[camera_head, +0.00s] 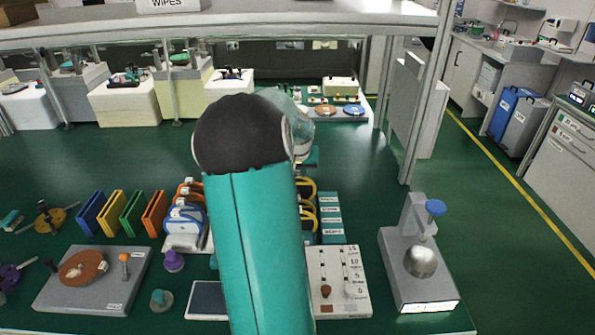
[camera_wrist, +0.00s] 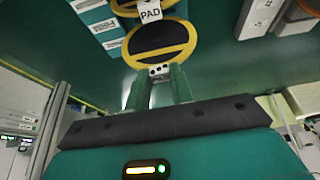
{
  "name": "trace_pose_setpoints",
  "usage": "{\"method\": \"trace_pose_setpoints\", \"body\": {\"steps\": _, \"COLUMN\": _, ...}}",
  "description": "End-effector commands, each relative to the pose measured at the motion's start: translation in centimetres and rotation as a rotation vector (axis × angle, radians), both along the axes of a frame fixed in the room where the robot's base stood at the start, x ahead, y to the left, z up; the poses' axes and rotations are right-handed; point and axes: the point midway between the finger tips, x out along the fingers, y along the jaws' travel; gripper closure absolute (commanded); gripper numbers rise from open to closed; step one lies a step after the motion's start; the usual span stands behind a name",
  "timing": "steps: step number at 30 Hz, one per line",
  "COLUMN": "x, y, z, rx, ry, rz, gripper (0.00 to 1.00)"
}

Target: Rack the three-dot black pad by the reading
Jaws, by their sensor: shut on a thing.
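In the wrist view my gripper (camera_wrist: 158,88) is shut on the light tab of a black round pad with a yellow rim (camera_wrist: 160,46). Dark dots show on the tab, but I cannot count them surely. A second yellow-rimmed black pad (camera_wrist: 130,6) with a PAD tag is beyond it, next to teal labelled blocks (camera_wrist: 101,22). In the head view yellow rims (camera_head: 309,207) show right of my arm, beside a column of teal labelled slots (camera_head: 331,218). My arm hides my gripper there. A grey gauge stand (camera_head: 397,271) with a blue knob has a lit display (camera_head: 432,307), too small to read.
A white scale board (camera_head: 355,300) with sliders stands between my arm and the gauge stand. Left are upright coloured plates (camera_head: 131,213), orange and blue rings (camera_head: 185,220), a purple knob (camera_head: 174,261) and a grey plate (camera_head: 100,298) with a brown disc. An overhead shelf (camera_head: 330,18) crosses above.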

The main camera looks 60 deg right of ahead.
Motion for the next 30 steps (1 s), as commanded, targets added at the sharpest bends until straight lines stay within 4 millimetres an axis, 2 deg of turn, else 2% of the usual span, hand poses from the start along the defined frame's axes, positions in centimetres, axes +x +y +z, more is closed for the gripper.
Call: {"method": "trace_pose_setpoints", "body": {"steps": 30, "x": 0.1, "y": 0.0, "z": -1.9, "rx": 0.0, "ry": 0.0, "rz": 0.001, "gripper": 1.0}}
